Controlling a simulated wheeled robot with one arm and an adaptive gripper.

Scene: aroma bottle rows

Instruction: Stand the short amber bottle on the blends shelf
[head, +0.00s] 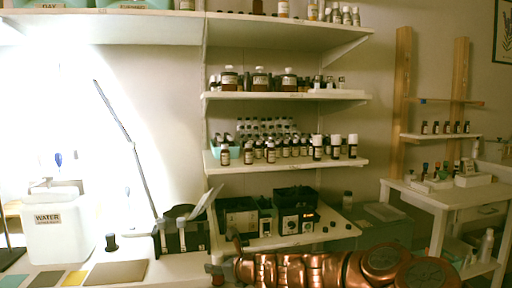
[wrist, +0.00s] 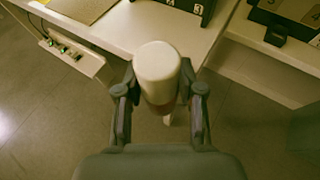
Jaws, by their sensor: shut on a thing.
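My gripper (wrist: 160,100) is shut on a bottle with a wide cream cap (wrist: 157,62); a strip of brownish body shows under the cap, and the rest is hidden. In the head view my gripper (head: 222,262) is low, in front of the lower worktop, and the held bottle cannot be made out there. Amber bottles stand on the upper shelf (head: 250,96) and in rows on the middle shelf (head: 290,166). Shelf labels are too small to read, so I cannot tell which is the blends shelf.
Black boxes (head: 238,218) stand on the worktop below the shelves. A white water container (head: 57,228) and a lamp arm (head: 125,135) are at left. A side table (head: 440,196) is at right. The middle shelf's front is crowded; some room shows at its right end.

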